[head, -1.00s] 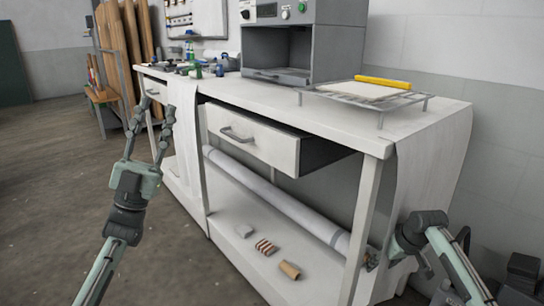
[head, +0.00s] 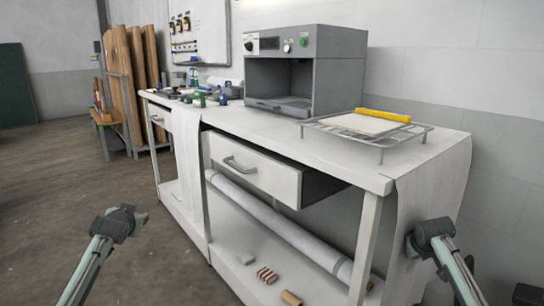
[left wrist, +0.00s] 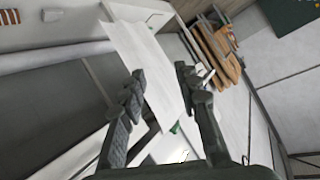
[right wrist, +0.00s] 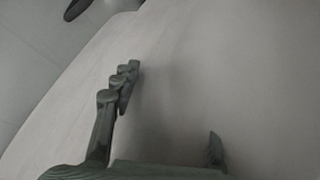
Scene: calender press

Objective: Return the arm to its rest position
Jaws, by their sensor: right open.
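My left arm (head: 116,224) is at the lower left of the head view, over the floor and left of the workbench. My right arm (head: 434,236) is at the lower right of the head view, close to the bench's right end. In the right wrist view my right gripper (right wrist: 173,100) is open and empty, in front of a pale, blurred surface.
The workbench (head: 340,160) has an open drawer (head: 254,172) jutting out. A press (head: 334,84), a wire rack (head: 388,142) and a yellow roller (head: 382,115) are on top. Floor (head: 60,180) at left is clear.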

